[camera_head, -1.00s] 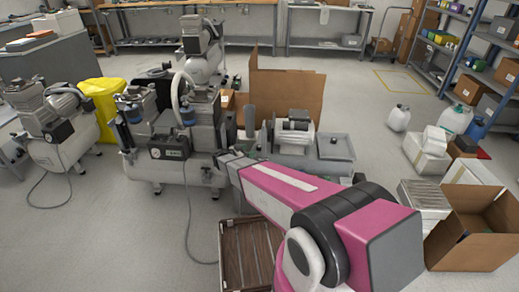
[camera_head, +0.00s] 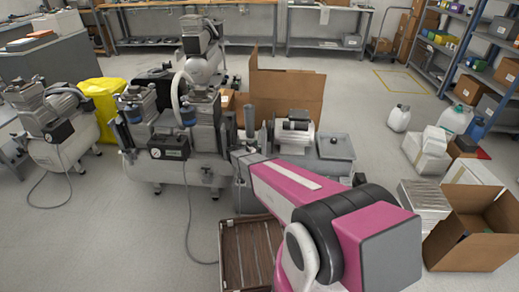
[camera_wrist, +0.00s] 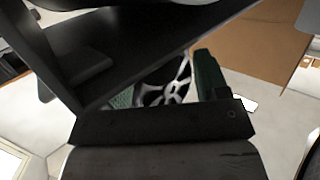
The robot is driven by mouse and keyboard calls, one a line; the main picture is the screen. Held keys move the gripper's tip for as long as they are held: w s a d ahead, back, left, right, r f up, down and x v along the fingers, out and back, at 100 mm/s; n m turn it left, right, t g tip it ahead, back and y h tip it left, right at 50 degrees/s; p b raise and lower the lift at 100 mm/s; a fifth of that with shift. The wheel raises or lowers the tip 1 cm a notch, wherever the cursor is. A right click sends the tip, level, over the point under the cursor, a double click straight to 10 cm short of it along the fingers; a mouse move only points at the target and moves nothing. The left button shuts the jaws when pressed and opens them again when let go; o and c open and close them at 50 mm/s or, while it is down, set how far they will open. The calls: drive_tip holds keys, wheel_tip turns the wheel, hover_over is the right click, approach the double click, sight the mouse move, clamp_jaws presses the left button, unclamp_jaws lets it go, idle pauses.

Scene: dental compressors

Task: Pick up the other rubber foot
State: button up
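I cannot make out a rubber foot in either view. My gripper (camera_head: 243,160) is at the far end of my pink arm in the head view, close to the right end of the middle compressor (camera_head: 170,165). It is small there, and its fingers cannot be told apart. In the wrist view, large dark parts fill the upper left and middle. Behind them a black-and-silver spoked wheel (camera_wrist: 165,85) and a dark green upright piece (camera_wrist: 208,75) show. I cannot tell whether the gripper is open or holds anything.
A brown slatted crate (camera_head: 248,250) stands on the floor below my arm. A grey tray (camera_head: 336,147) and a motor unit (camera_head: 294,133) are beyond it. Another compressor (camera_head: 60,135) stands left. An open cardboard box (camera_head: 480,235) is at right. The floor front left is clear.

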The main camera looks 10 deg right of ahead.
drive_tip(key=c, duration=0.8)
drive_tip(key=shift+r, duration=0.1)
